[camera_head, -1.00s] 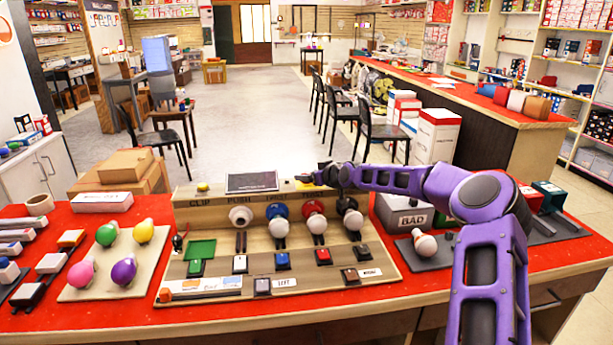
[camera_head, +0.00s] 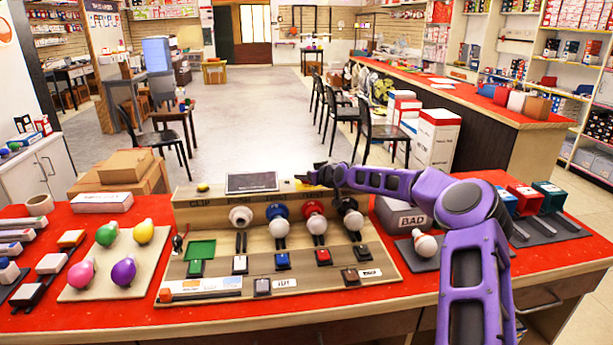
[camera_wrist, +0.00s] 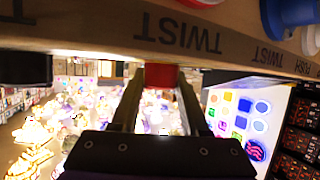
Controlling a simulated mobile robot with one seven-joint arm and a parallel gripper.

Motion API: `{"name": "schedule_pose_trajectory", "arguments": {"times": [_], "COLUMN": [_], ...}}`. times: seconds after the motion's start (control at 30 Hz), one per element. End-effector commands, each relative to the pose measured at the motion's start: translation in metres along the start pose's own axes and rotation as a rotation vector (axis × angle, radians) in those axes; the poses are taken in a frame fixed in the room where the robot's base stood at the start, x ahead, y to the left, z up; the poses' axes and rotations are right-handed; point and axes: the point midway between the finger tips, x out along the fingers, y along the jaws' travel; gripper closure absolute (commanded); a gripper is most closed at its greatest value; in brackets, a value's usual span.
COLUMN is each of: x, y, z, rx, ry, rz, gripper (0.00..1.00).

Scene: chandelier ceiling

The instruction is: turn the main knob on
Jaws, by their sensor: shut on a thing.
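The wooden test panel (camera_head: 190,215) stands on the red counter with white, blue, red and black round sockets along its face. My gripper (camera_head: 308,181) is at the panel's upper edge, just right of its dark screen (camera_head: 251,182). In the wrist view my gripper (camera_wrist: 161,80) is shut on a small red knob (camera_wrist: 162,76) at the panel's edge, beside upside-down TWIST lettering. The fingers lie on both sides of it. In the head view my wrist and fingers hide the knob. I cannot read its turned position or a label naming it as main.
A board of coloured bulbs (camera_head: 68,292) lies left of the panel. A grey BAD box (camera_head: 402,217) and a bulb on a dark pad (camera_head: 424,243) lie right, close to my arm. Coloured blocks (camera_head: 525,198) stand farther right. The floor behind the counter is fairly open.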

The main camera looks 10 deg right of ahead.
Motion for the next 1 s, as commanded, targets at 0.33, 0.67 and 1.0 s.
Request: {"name": "schedule_pose_trajectory", "arguments": {"times": [0.33,0.67,1.0], "x": [0.0002,0.0009,0.0013], "y": [0.0,-0.002,-0.0042], "z": [0.0005,0.0006,-0.001], "rx": [0.001,0.033,0.095], "ry": [0.0,0.0,0.003], "rz": [0.014,0.101,0.242], "gripper": [1.0,1.0,1.0]}}
